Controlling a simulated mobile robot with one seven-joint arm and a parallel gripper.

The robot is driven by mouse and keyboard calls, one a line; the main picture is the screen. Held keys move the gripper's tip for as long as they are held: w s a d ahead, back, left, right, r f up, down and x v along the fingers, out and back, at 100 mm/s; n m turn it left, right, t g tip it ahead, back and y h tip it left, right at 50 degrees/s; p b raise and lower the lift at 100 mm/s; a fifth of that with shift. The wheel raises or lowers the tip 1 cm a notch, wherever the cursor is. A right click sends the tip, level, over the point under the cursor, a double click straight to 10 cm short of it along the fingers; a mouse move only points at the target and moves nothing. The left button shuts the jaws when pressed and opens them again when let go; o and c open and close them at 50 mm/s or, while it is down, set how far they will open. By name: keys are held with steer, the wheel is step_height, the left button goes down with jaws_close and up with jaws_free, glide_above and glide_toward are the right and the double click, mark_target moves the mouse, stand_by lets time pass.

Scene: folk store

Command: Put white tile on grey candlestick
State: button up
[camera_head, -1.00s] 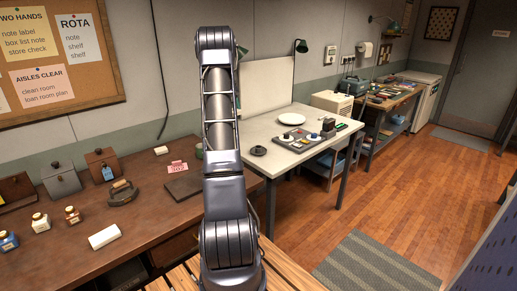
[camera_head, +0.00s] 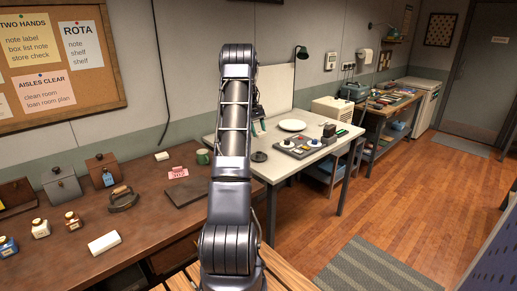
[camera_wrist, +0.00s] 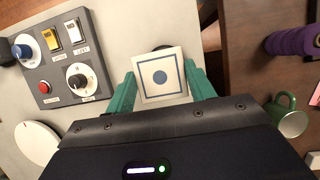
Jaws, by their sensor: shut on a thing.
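The white tile (camera_wrist: 160,77), with a blue square outline and a blue dot, is held between the teal fingers of my gripper (camera_wrist: 161,86) in the wrist view. My gripper is shut on its sides. In the head view a teal part of my gripper (camera_head: 262,125) shows just right of my arm, above the pale table; the tile is hidden there. The grey candlestick (camera_head: 259,156) looks like a low dark round piece on the pale table's near left part. In the wrist view a dark edge behind the tile may be it; I cannot tell.
A grey switch panel (camera_head: 298,147) and a white plate (camera_head: 292,125) stand on the pale table (camera_head: 285,170), right of the candlestick. A green mug (camera_head: 203,157) stands on the brown desk (camera_head: 150,215) to the left. A purple ribbed object (camera_wrist: 293,41) shows in the wrist view.

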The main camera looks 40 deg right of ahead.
mark_target(260, 153)
step_height(260, 153, down, 10)
steer(key=shift+f, duration=0.1)
stand_by(0.4)
steer(key=shift+f, duration=0.1)
steer(key=o, duration=1.1)
steer(key=v, duration=1.2)
steer(key=shift+w, duration=0.1)
